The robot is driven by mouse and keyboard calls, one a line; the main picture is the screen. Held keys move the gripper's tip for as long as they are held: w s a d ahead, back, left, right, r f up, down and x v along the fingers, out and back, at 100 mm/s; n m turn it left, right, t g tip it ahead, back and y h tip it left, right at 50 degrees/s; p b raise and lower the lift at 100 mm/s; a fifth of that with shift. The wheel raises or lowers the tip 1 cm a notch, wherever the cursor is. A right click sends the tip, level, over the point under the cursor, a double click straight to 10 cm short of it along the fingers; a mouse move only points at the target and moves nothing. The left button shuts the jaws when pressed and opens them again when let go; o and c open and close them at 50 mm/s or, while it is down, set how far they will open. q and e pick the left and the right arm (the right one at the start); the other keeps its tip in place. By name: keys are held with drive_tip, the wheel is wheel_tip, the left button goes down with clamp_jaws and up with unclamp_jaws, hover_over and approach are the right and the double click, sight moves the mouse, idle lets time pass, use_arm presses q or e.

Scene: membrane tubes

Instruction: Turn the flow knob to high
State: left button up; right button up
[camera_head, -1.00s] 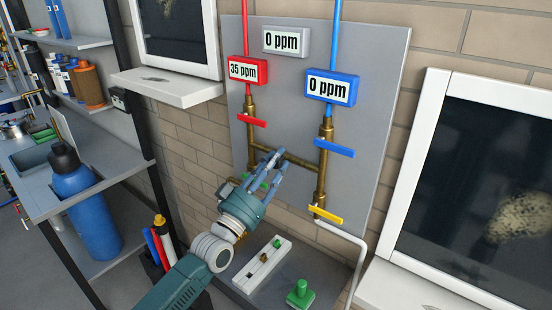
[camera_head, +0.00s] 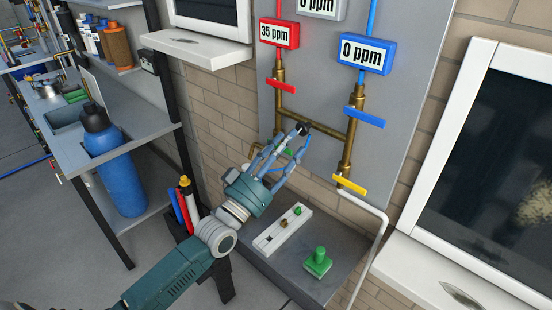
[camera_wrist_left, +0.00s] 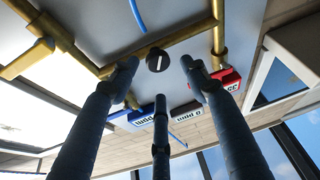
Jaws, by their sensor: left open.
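A small black round knob with a white mark (camera_wrist_left: 157,60) sits on the grey panel by the brass pipes in the left wrist view. In the head view the knob (camera_head: 303,128) shows dark at my left gripper's fingertips. My left gripper (camera_head: 298,140) is open, with nothing held. In the left wrist view its fingers (camera_wrist_left: 157,85) are spread and point at the panel, with the knob between the two upper fingertips and apart from them in the picture. The exact gap in depth is unclear. My right gripper is not in view.
Red (camera_head: 281,86), blue (camera_head: 365,117) and yellow (camera_head: 349,184) valve handles stick out nearby; a green one (camera_head: 289,152) is partly behind the fingers. Ppm displays hang above. Below, a grey ledge (camera_head: 345,255) bears a white tube rack (camera_head: 270,240) and a green-topped object (camera_head: 318,262).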

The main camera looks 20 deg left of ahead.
use_arm(q)
drive_tip(key=v, duration=0.5)
drive_tip(key=shift+s, duration=0.25)
drive_tip(key=shift+f, duration=0.1)
